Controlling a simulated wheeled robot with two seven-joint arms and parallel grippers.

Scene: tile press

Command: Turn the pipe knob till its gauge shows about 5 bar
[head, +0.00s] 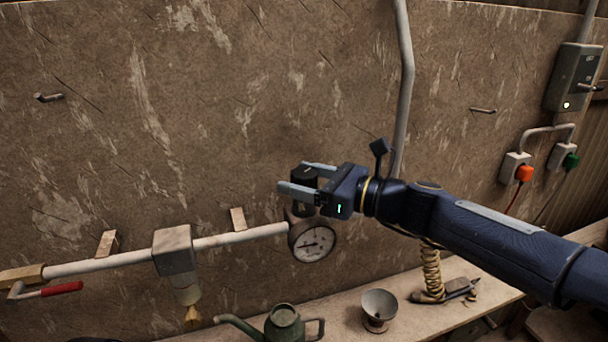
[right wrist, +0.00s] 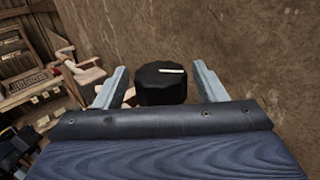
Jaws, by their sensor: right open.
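The black pipe knob (head: 304,176) stands on top of the regulator at the right end of the pipe. The round white gauge (head: 312,241) sits just below it; its needle is too small to read surely. My right gripper (head: 300,177) is open, its two fingers on either side of the knob. In the right wrist view the knob (right wrist: 161,84) shows between the open fingers (right wrist: 160,85), with a white mark on its top and gaps at both sides. My left gripper is not in view.
A pale pipe (head: 100,263) runs along the wall, with a red-handled valve (head: 62,289) and a grey filter block (head: 175,250). A green watering can (head: 284,324) and a metal funnel (head: 379,307) stand on the bench below. The wall above is mostly clear.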

